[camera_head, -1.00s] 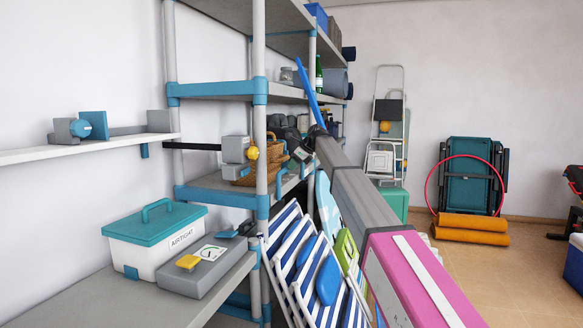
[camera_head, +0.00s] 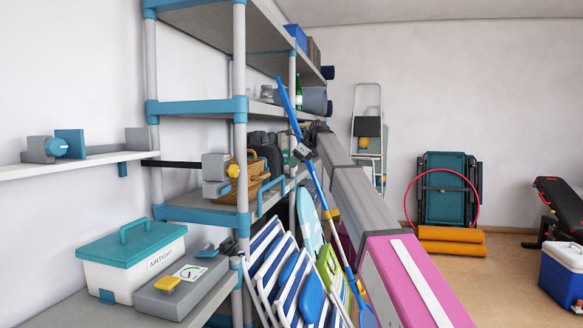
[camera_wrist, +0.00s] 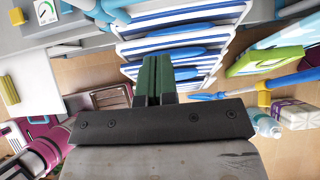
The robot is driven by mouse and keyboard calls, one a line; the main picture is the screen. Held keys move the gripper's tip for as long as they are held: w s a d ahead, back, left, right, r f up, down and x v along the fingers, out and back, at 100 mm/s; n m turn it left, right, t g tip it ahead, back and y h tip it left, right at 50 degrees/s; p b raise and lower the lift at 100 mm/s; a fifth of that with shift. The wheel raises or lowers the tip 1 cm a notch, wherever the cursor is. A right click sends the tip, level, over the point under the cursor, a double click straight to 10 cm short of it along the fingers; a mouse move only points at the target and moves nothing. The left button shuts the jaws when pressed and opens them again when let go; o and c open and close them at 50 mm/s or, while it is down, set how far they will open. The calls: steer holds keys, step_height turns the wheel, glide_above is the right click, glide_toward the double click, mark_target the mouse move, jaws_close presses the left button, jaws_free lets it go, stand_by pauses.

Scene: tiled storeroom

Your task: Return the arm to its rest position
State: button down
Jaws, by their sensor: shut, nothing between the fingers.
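My gripper (camera_wrist: 158,62) shows in the wrist view with its two green fingers together and nothing between them. Blue-and-white striped folded chairs (camera_wrist: 175,42) lie beyond the fingertips in that view; whether they touch is unclear. In the head view my grey and pink arm reaches from the lower right up toward the shelving. My gripper cannot be made out clearly in the head view.
The shelving unit (camera_head: 196,108) stands left of my arm. Striped chairs (camera_head: 270,262) and a blue pole (camera_head: 322,190) are close beside it. A teal-lidded box (camera_head: 140,262) and a grey gauge box (camera_head: 180,288) sit on a low surface. Open floor (camera_head: 505,270) lies right.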

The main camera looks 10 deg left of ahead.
steer(key=s+d+f+n+h, duration=0.1)
steer(key=s+d+f+n, duration=0.25)
steer(key=d+f, duration=0.6)
steer(key=s+d+f+n+h, duration=0.15)
steer(key=s+d+f, duration=0.35)
steer(key=f, duration=1)
steer(key=s+d+f+n+h, duration=0.1)
steer(key=s+d+f+n, duration=0.25)
steer(key=d+f, duration=0.6)
steer(key=s+d+f+n+h, duration=0.2)
steer(key=s+d+f+n, duration=0.3)
steer(key=s+f, duration=0.7)
steer(key=s+d+f+n+h, duration=0.2)
steer(key=s+d+f+n, duration=0.3)
steer(key=s+d+f, duration=0.5)
steer(key=s+f, duration=0.2)
steer(key=s, duration=0.3)
steer(key=shift+d+f+g, duration=0.2)
steer(key=shift+g, duration=0.1)
